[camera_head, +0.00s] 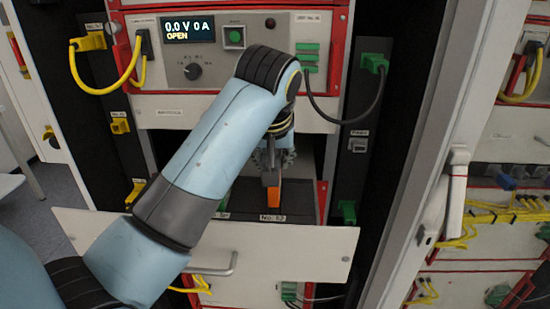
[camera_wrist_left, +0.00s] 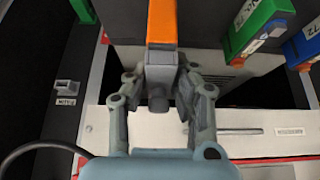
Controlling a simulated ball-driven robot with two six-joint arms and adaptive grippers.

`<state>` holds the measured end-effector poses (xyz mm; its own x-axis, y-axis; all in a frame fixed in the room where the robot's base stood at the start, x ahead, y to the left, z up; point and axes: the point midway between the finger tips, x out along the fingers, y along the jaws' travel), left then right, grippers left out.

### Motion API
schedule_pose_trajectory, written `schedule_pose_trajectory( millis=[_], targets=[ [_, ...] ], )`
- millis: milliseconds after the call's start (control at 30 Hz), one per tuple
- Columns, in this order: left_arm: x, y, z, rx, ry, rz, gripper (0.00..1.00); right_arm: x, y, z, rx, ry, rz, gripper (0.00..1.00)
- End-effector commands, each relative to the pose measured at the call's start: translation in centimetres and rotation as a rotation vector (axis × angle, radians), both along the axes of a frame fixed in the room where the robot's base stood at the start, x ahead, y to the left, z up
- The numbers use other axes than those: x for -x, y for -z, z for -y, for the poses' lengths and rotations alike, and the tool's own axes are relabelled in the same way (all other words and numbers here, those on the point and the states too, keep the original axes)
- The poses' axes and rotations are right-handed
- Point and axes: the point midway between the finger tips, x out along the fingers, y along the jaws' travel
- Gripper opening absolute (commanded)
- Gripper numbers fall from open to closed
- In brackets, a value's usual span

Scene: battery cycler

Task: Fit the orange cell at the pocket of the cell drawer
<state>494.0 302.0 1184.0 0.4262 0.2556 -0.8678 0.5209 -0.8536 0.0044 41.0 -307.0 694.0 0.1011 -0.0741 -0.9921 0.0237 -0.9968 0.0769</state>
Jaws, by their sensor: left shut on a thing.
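The orange cell (camera_head: 273,197) is upright in my left gripper (camera_head: 271,176), over the dark inside of the pulled-out cell drawer (camera_head: 300,254). The wrist view shows the orange cell (camera_wrist_left: 162,20) between the fingers of the left gripper (camera_wrist_left: 161,50), which is shut on it. The cell's lower end is close to the drawer's label strip; I cannot tell whether it touches or sits in a pocket. The pocket itself is hidden. My right gripper is not in view.
A green cell (camera_wrist_left: 257,27) and a blue cell (camera_wrist_left: 303,42) stand to the right in the wrist view. The cycler panel (camera_head: 225,50) reads "OPEN" behind my arm. Yellow cables (camera_head: 112,85) hang left, a black cable (camera_head: 345,121) right. A white door edge (camera_head: 440,140) stands right.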

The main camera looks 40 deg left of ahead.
Motion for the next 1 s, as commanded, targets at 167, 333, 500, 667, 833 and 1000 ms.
schedule_pose_trajectory(
  millis=[167, 333, 500, 667, 833, 1000],
  targets=[
    [-0.05, -0.09, -0.02, 0.0, 0.0, 0.002, 0.0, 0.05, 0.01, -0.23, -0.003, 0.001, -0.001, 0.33],
    [-0.05, -0.09, -0.03, -0.001, 0.0, 0.002, 0.0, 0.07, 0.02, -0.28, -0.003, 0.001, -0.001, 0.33],
    [-0.05, -0.08, -0.03, -0.001, 0.0, 0.002, 0.0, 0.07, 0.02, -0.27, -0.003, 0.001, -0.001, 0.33],
    [-0.05, -0.03, -0.03, -0.001, 0.0, 0.002, 0.0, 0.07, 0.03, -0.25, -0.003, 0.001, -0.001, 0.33],
    [-0.05, 0.23, -0.03, -0.001, 0.0, 0.002, 0.0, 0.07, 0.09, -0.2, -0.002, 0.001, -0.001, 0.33],
    [-0.06, 0.57, -0.03, -0.001, 0.0, 0.002, 0.0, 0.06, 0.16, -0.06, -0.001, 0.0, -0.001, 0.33]
  ],
)
